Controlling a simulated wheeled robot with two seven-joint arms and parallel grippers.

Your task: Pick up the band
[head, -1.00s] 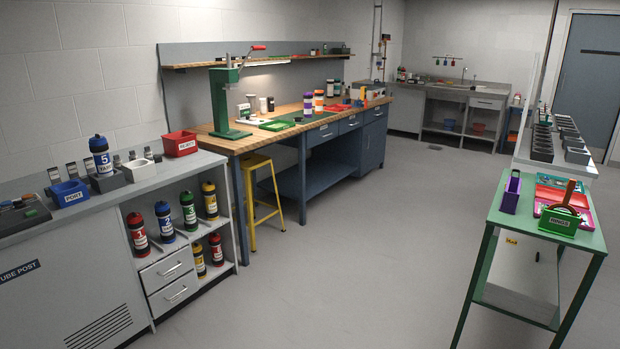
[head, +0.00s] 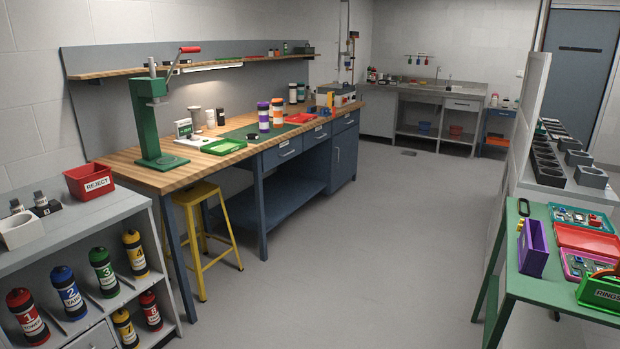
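I cannot single out the band for certain. Neither of my grippers shows in the head view.
A purple holder (head: 533,248) and red and pink trays (head: 585,240) share the green table. A wooden workbench (head: 135,170) with a green press (head: 150,120) and a yellow stool (head: 205,225) stands left. The grey floor (head: 370,260) between is clear.

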